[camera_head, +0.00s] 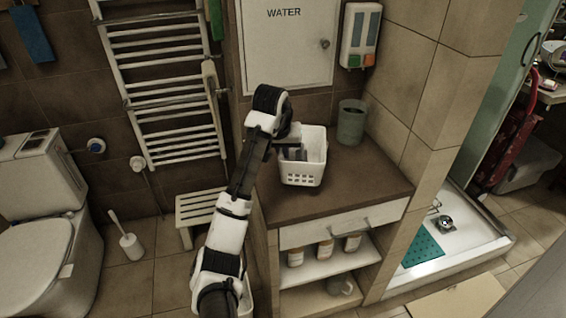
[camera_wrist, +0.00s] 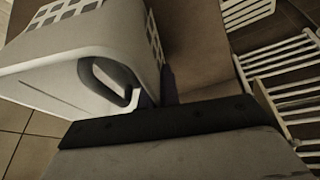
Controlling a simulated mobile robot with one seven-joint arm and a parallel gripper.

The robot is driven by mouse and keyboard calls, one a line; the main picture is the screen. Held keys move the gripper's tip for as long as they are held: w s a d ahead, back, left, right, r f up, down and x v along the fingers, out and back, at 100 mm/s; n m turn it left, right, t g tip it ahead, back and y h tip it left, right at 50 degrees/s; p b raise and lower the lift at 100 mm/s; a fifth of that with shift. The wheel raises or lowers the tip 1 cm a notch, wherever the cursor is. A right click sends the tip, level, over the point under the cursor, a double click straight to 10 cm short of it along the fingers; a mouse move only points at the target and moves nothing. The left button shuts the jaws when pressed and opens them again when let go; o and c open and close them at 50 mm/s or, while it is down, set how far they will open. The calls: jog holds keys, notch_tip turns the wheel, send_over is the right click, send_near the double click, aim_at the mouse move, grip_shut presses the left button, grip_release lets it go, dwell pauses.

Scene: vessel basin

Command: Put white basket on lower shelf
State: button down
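The white basket (camera_head: 304,173) stands upright on the brown counter top (camera_head: 365,185), in front of a grey-green cup. It fills the upper left of the wrist view (camera_wrist: 60,58), with its handle opening and slotted walls close to my fingers. My gripper (camera_head: 291,151) is at the basket's left side, reaching its rim; in the wrist view its dark fingers (camera_wrist: 158,92) are close together by the basket wall. Whether they clamp the wall is unclear.
The grey-green cup (camera_head: 351,123) stands behind the basket, near the tiled wall. A drawer (camera_head: 335,226) lies between counter and shelves. A white stool (camera_head: 197,210) and towel rack (camera_head: 165,85) are to the left. The counter's right front is clear.

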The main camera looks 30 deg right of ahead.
jog(key=shift+f+p, duration=0.4)
jog(key=shift+f, duration=1.8)
jog(key=c, duration=1.6)
grip_release()
jog(key=shift+f, duration=0.15)
jog(key=shift+c, duration=0.2)
jog(key=v, duration=1.2)
jog(key=shift+p, duration=0.4)
